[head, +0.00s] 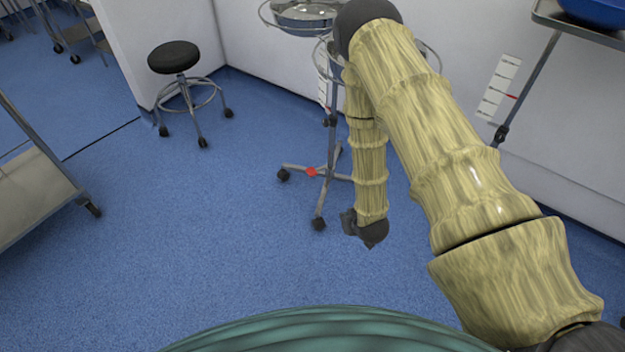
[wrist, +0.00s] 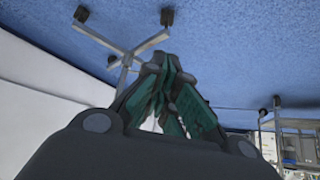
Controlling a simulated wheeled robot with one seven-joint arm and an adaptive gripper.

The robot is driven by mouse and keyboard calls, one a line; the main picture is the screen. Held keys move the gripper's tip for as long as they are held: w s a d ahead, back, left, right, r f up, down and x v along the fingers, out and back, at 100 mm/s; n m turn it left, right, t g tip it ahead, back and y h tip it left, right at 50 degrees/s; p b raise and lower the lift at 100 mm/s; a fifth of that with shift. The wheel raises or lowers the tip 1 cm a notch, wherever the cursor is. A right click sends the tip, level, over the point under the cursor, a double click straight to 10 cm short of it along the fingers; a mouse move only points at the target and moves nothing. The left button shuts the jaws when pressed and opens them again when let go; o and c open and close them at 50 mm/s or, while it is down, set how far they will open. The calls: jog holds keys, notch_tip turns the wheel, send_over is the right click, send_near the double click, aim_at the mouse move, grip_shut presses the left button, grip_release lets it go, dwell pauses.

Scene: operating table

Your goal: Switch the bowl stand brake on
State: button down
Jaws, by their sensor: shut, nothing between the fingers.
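The bowl stand (head: 329,140) stands near the wall in the head view, with metal bowls and rings at its top, partly hidden behind my arm. Its wheeled base carries a red pedal (head: 311,171) on the left leg. I cannot tell the pedal's position. My gripper (head: 350,222) is low, to the right of the base and apart from the pedal in the picture. In the wrist view my gripper (wrist: 166,68) is shut and empty. The stand's base (wrist: 128,52) shows upside down beyond the fingertips there, and no red pedal is visible.
A black stool (head: 174,57) stands at the left by the wall. A metal cart (head: 35,185) is at the left edge. A tray stand (head: 580,30) with a blue basin is at the upper right. The blue floor left of the bowl stand is clear.

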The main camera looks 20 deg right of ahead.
jog(key=w+f+n+t+y+b, duration=0.1)
jog(key=w+f+t+b, duration=0.2)
jog(key=w+b, duration=0.7)
jog(key=w+f+n+t+y+b, duration=0.1)
jog(key=w+f+t+b, duration=0.3)
jog(key=w+b, duration=0.6)
jog(key=shift+w+d+f+n+y+b, duration=0.35)
jog(key=shift+w+f+y, duration=0.3)
jog(key=shift+w, duration=3.05)
jog(key=shift+w, duration=0.1)
